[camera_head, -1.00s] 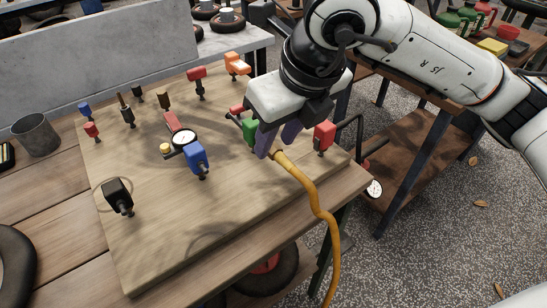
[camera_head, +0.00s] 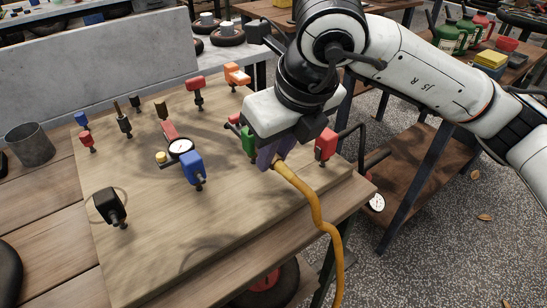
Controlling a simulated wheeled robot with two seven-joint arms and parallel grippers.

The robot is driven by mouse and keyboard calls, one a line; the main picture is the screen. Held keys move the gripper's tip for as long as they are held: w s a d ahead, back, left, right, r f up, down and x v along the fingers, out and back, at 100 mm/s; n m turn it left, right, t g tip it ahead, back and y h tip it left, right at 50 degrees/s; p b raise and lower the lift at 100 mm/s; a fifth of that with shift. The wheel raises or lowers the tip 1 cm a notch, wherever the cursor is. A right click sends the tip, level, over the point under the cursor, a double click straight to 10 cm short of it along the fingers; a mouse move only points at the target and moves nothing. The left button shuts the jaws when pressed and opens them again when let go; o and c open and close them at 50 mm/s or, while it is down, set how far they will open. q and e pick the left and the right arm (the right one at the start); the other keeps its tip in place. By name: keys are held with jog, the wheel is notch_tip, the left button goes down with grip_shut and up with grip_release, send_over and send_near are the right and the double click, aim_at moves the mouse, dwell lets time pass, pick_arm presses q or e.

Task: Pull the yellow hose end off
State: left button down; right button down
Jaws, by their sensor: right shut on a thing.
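The yellow hose (camera_head: 314,205) runs from my right gripper over the front edge of the wooden board and hangs down. Its end is at the fingers of my right gripper (camera_head: 270,158), which are shut on it near the board's right side. A green fitting (camera_head: 248,141) stands just left of the fingers. The gripper body hides part of the hose end, so I cannot tell whether it still sits on a fitting. My left gripper is not in view.
The board (camera_head: 150,240) carries several fittings: a blue one (camera_head: 191,167), a black one (camera_head: 109,206), a red one (camera_head: 326,145) close right of my gripper, and a gauge (camera_head: 181,147). A grey cup (camera_head: 31,144) stands at left. The board's front is clear.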

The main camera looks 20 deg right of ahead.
aim_at(292, 175)
jog(key=shift+s, duration=0.1)
jog(key=shift+s, duration=0.15)
jog(key=shift+s+d+b, duration=0.25)
jog(key=shift+s, duration=0.3)
jog(key=shift+s+d+b, duration=0.2)
jog(key=shift+s+b, duration=0.05)
jog(key=shift+s, duration=0.3)
jog(key=shift+s+d+b, duration=0.2)
jog(key=shift+s, duration=0.35)
jog(key=shift+s+d+b, duration=0.15)
jog(key=shift+s+d, duration=0.05)
jog(key=shift+s, duration=0.35)
jog(key=shift+s+d, duration=0.15)
jog(key=shift+s, duration=0.25)
jog(key=shift+r+p, duration=0.8)
jog(key=shift+r, duration=0.6)
notch_tip(292, 175, up, 2)
jog(key=shift+r+p, duration=0.15)
jog(key=shift+p, duration=0.45)
